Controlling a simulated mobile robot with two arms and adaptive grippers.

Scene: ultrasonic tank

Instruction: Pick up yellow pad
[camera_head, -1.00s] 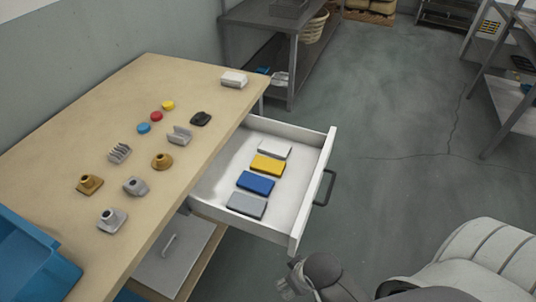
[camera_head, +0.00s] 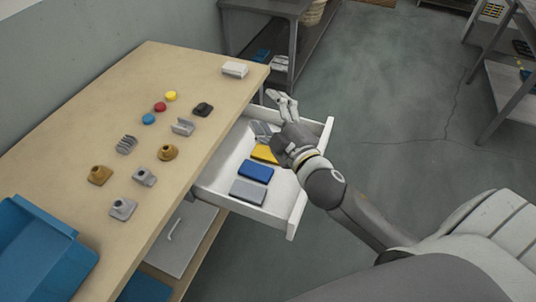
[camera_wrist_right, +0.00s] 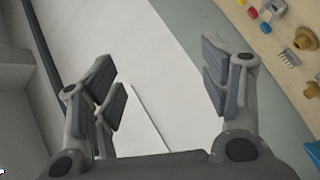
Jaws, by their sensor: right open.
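The yellow pad (camera_head: 264,153) lies flat in the open white drawer (camera_head: 221,188), partly hidden by my right gripper and wrist in the head view. A blue pad (camera_head: 256,171) and a grey pad (camera_head: 248,192) lie in a row nearer the front. My right gripper (camera_head: 268,112) is open and empty over the drawer's far part, beyond the yellow pad. In the right wrist view the open fingers (camera_wrist_right: 165,95) have a pale surface behind them; the yellow pad does not show there. My left gripper is not in view.
The wooden worktop (camera_head: 130,90) stands left of the drawer with several small parts on it and a white block (camera_head: 234,69) at its far end. A blue bin (camera_head: 40,255) is at the near left. Open floor (camera_head: 400,100) lies to the right.

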